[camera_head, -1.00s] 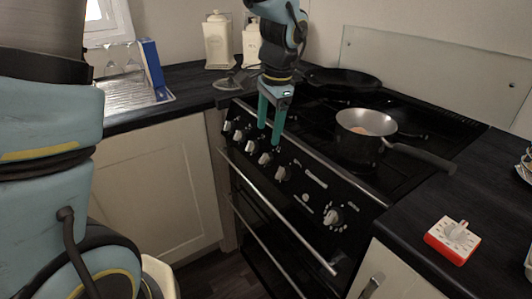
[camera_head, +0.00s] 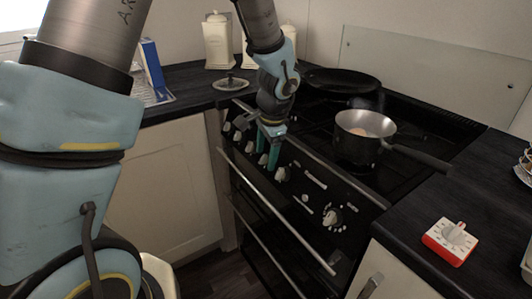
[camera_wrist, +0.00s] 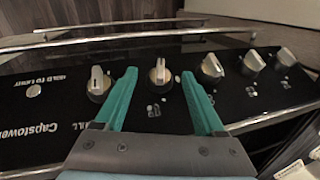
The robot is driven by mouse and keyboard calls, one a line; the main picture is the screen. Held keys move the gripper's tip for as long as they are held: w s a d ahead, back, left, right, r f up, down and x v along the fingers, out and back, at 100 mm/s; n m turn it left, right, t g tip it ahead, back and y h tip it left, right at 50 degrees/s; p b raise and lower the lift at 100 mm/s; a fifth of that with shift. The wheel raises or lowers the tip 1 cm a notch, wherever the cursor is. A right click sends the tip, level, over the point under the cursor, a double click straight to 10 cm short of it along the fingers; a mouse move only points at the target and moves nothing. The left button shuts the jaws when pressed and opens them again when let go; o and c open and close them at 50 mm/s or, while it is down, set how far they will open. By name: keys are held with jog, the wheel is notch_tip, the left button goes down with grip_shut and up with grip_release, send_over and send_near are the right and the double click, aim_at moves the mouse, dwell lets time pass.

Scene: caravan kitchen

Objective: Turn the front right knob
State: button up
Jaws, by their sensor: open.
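A row of pale metal knobs runs along the black front panel of the cooker (camera_head: 310,182). My gripper (camera_head: 267,162) points at this row in the head view, with its teal fingers open. In the wrist view my gripper (camera_wrist: 160,76) has its fingertips on either side of one knob (camera_wrist: 160,72), with gaps at both sides. A neighbouring knob (camera_wrist: 98,82) is just outside the left finger. In the head view it is the knob (camera_head: 281,174) right of my fingers. The fingers partly hide the knobs behind them. Which knob is the front right one is not marked.
A saucepan (camera_head: 362,132) stands on the hob, its handle pointing right. A dark frying pan (camera_head: 342,80) is behind it. A larger dial (camera_head: 333,217) is further right on the panel. Oven rails (camera_head: 290,232) run below the knobs. A red-and-white timer (camera_head: 449,241) lies on the right worktop.

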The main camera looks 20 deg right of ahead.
jog(key=shift+c, duration=0.4)
grip_shut()
